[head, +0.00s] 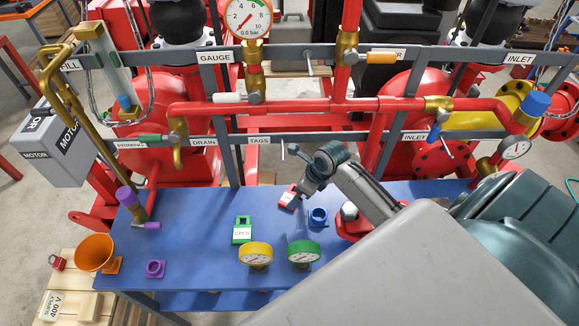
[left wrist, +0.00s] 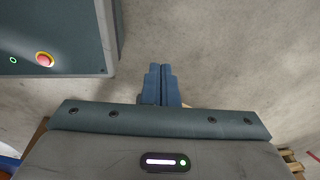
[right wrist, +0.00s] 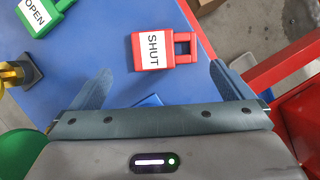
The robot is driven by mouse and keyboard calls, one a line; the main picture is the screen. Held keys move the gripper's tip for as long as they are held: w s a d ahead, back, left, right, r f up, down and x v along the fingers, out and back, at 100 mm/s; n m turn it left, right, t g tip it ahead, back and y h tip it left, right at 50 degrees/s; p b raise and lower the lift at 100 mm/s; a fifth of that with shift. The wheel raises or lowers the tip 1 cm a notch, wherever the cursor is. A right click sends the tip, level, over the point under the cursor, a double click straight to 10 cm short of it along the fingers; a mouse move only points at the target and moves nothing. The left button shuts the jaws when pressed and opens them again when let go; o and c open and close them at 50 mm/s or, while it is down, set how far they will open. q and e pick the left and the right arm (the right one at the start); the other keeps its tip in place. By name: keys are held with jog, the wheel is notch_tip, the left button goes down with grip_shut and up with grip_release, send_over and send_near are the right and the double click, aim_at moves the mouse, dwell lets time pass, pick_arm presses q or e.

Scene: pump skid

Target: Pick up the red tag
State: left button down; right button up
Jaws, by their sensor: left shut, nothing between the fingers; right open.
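The red tag (head: 287,198), with a white label reading SHUT, lies on the blue bench (head: 205,220). It also shows in the right wrist view (right wrist: 153,50), with its loop pointing right. My right gripper (head: 301,192) is open above the tag, fingers pointing at the bench. In the right wrist view the fingers (right wrist: 160,78) stand wide, left and right, with the tag ahead between their lines. The fingers look clear of the tag. My left gripper (left wrist: 161,75) is shut and empty over bare floor, out of the head view.
A green OPEN tag (head: 242,230), a yellow gauge (head: 256,254), a green gauge (head: 303,252) and a blue ring fitting (head: 318,216) are on the bench near the red tag. Red pipes (head: 290,106) and grey rails with valves rise behind. The bench left of the green tag has free room.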

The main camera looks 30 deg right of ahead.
aim_at(293, 195)
jog(key=shift+w+f, duration=0.15)
jog(key=shift+f, duration=0.15)
jog(key=shift+w+d+f+p, duration=0.15)
jog(key=shift+f+p, duration=0.15)
jog(key=shift+p, duration=0.05)
jog(key=p+x, duration=0.1)
jog(key=x, duration=0.2)
jog(key=shift+w+f, duration=0.1)
jog(key=shift+w, duration=0.1)
jog(key=shift+w+f, duration=0.1)
jog(key=shift+f, duration=0.25)
jog(key=shift+a+f+p, duration=0.15)
jog(key=shift+a+p, duration=0.05)
jog(key=shift+p, duration=0.1)
jog(key=c, duration=0.9)
pick_arm(q)
jog(key=shift+w+d+r, duration=0.1)
jog(key=shift+d+r, duration=0.2)
jog(key=shift+r, duration=0.3)
jog(key=shift+d+r, duration=0.3)
jog(key=shift+r, duration=0.3)
pick_arm(e)
jog(key=shift+c, duration=0.2)
pick_arm(q)
jog(key=shift+f, duration=0.1)
pick_arm(e)
jog(key=shift+d, duration=0.1)
